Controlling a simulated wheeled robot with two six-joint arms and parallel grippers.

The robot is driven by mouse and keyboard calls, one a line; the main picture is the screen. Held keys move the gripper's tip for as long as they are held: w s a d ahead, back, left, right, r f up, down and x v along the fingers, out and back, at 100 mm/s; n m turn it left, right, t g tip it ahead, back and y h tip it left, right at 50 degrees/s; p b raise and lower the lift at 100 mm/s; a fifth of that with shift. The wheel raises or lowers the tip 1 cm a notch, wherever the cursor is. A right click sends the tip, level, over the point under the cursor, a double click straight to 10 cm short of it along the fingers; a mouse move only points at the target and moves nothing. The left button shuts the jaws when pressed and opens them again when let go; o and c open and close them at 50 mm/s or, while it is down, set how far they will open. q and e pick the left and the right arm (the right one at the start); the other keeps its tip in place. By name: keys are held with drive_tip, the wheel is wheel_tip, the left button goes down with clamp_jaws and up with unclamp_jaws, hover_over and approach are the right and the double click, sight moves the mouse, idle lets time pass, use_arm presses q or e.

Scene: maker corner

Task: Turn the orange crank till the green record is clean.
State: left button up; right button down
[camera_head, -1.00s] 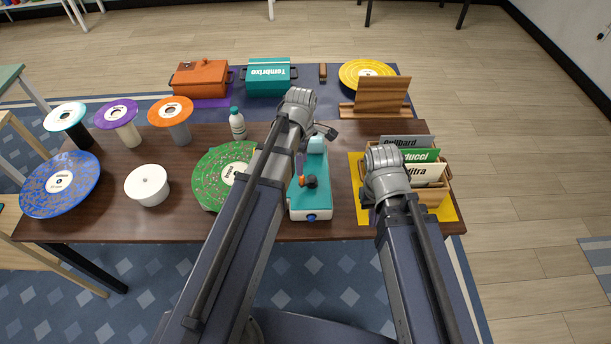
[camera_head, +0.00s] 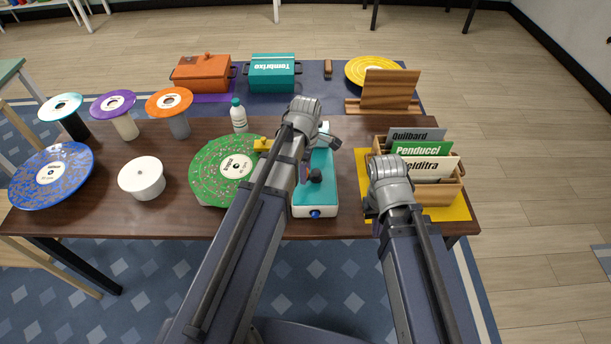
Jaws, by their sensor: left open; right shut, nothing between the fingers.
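The green record (camera_head: 215,172) lies flat left of my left arm, with pale specks over its surface and a white label. A yellow piece (camera_head: 262,145) sits at its upper right edge. The teal and white machine (camera_head: 325,195) stands right of it, with a dark knob (camera_head: 315,175) on top. The orange crank is mostly hidden behind my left arm; I cannot tell its angle. My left gripper (camera_head: 322,136) is open above the back of the machine, largely hidden by its own wrist. My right gripper (camera_head: 371,205) is shut and empty by the record crate's left side, mostly hidden.
The wooden crate (camera_head: 453,190) with several record sleeves stands on a yellow mat (camera_head: 450,213) at right. A white bottle (camera_head: 238,118) stands behind the green record. A white round tub (camera_head: 142,180) and a blue record (camera_head: 48,175) are at left. Bare table lies between them.

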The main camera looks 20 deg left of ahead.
use_arm(q)
drive_tip(key=shift+f, duration=0.1)
clamp_jaws()
idle(0.4)
